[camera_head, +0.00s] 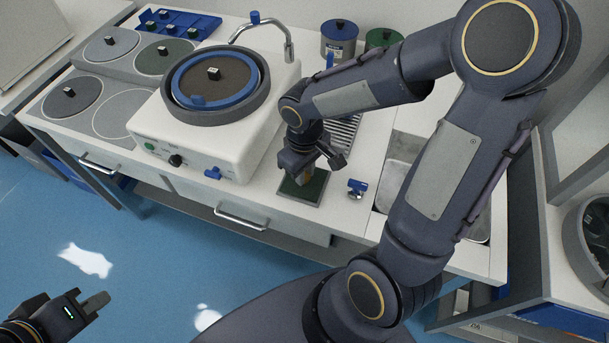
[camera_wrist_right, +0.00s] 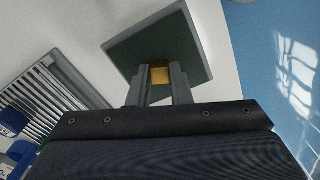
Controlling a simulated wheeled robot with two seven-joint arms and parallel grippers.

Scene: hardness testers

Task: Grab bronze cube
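The bronze cube (camera_wrist_right: 160,75) shows in the right wrist view as a small golden block at the dark green square plate (camera_wrist_right: 186,40). My right gripper (camera_wrist_right: 160,84) has one finger on each side of the cube, and the cube fills the gap between the fingertips. I cannot tell whether the fingers press on it. In the head view my right gripper (camera_head: 303,170) points down over the plate (camera_head: 302,190) and mostly hides the cube. My left gripper (camera_head: 92,304) is at the lower left, over the floor and away from the bench; its finger gap is not clear.
A white polishing machine (camera_head: 210,130) with a blue-ringed disc stands left of my right gripper. A slotted drain (camera_head: 343,130) and a sink (camera_head: 395,178) lie further right. The bench's front edge is close to the plate.

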